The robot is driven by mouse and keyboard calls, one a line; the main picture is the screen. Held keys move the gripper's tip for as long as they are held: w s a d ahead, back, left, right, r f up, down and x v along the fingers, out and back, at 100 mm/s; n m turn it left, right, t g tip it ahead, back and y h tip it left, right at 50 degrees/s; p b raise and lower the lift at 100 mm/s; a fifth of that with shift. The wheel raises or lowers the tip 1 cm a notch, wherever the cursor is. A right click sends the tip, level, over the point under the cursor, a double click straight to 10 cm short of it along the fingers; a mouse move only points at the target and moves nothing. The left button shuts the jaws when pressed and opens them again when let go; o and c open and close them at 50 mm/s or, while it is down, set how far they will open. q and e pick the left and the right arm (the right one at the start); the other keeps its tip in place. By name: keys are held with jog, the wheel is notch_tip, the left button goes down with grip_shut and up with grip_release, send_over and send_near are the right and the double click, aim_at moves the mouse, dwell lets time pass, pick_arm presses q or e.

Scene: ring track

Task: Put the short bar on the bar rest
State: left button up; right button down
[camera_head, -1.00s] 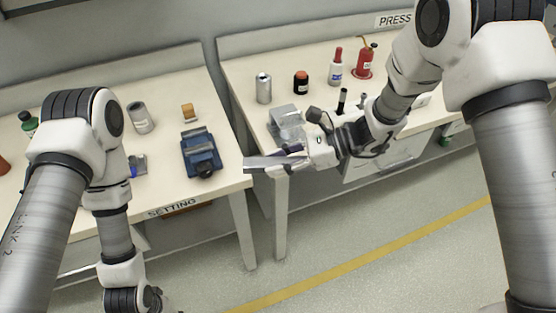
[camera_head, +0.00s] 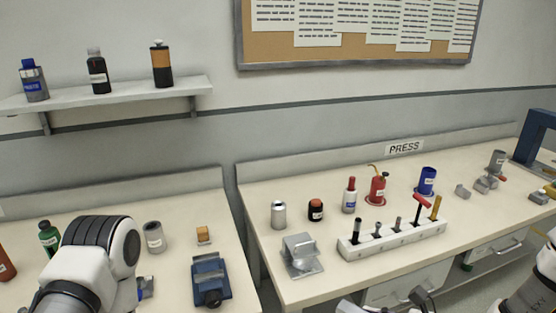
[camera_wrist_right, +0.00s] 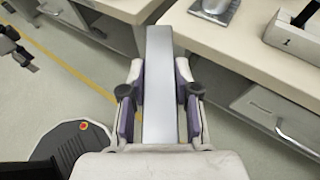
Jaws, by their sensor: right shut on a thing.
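The short bar (camera_wrist_right: 159,90) is a flat, silver-grey metal strip in the right wrist view. My right gripper (camera_wrist_right: 160,92) is shut on it, with purple-lined fingers along both sides. The bar points away from the gripper, its far end near the bench edge. A grey metal stand with a raised block (camera_head: 302,257), possibly the bar rest, is at the front left of the PRESS bench. Its base also shows in the right wrist view (camera_wrist_right: 215,10), beyond the bar. A dark jointed part at the left edge of that view may be my left gripper; its jaws are unclear.
A white tool rack (camera_head: 392,242) stands right of the grey stand. A can (camera_head: 278,214) and several bottles stand behind. A blue vise (camera_head: 210,280) sits on the left bench, across a gap. In the right wrist view, a drawer handle (camera_wrist_right: 290,130) juts out at right.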

jog(key=shift+s+d+f, duration=0.15)
jog(key=shift+s+f, duration=0.65)
jog(key=shift+s, duration=0.1)
jog(key=shift+f+g, duration=0.2)
jog(key=shift+g, duration=0.1)
